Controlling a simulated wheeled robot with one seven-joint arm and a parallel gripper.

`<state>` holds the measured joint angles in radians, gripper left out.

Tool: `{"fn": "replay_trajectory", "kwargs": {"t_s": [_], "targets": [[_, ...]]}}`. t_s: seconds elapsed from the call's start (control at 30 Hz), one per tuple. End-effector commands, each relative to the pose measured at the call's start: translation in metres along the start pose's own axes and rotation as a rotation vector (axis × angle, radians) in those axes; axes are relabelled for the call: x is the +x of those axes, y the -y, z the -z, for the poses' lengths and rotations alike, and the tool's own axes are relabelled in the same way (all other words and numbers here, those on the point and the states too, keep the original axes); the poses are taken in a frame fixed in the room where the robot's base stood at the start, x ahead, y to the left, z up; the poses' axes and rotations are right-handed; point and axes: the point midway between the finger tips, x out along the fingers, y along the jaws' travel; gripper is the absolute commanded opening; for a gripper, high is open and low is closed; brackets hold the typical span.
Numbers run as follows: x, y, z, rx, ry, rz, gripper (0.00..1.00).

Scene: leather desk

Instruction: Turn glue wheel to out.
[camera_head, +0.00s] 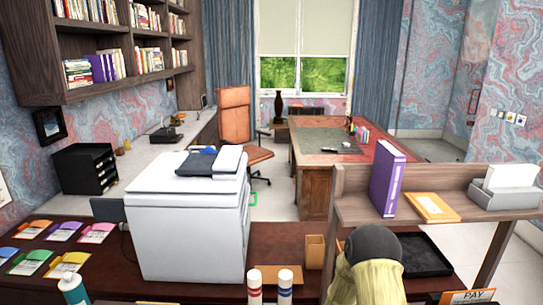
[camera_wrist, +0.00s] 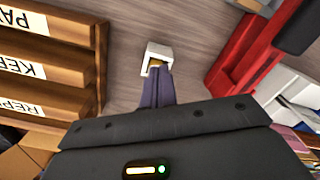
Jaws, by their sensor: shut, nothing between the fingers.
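In the head view, two upright white tubes that look like glue sticks stand at the front edge of the desk, one with a red band (camera_head: 254,286) and one with a blue band (camera_head: 285,287). I cannot make out a wheel on either. In the wrist view, my gripper (camera_wrist: 157,74) is shut and empty, its dark fingers together. Their tips are at a small white squared piece (camera_wrist: 158,49) with a yellowish inside; I cannot tell what it is or whether they touch it. In the head view, my gripper is out of sight.
In the wrist view, wooden trays (camera_wrist: 48,42) with labels are at the left, and a red object (camera_wrist: 245,55) with a black part is at the right. In the head view, a white printer (camera_head: 190,235), a wooden shelf (camera_head: 455,211) and a black tray (camera_head: 428,262) surround the work area.

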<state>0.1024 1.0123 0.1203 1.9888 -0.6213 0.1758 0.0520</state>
Motion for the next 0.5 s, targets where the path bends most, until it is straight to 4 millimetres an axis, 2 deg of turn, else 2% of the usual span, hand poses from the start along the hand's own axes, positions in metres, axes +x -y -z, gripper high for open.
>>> {"fn": "replay_trajectory", "kwargs": {"t_s": [0.5], "targets": [[0.0001, -0.0022, 0.0043, 0.001, 0.000, 0.000, 0.00]]}}
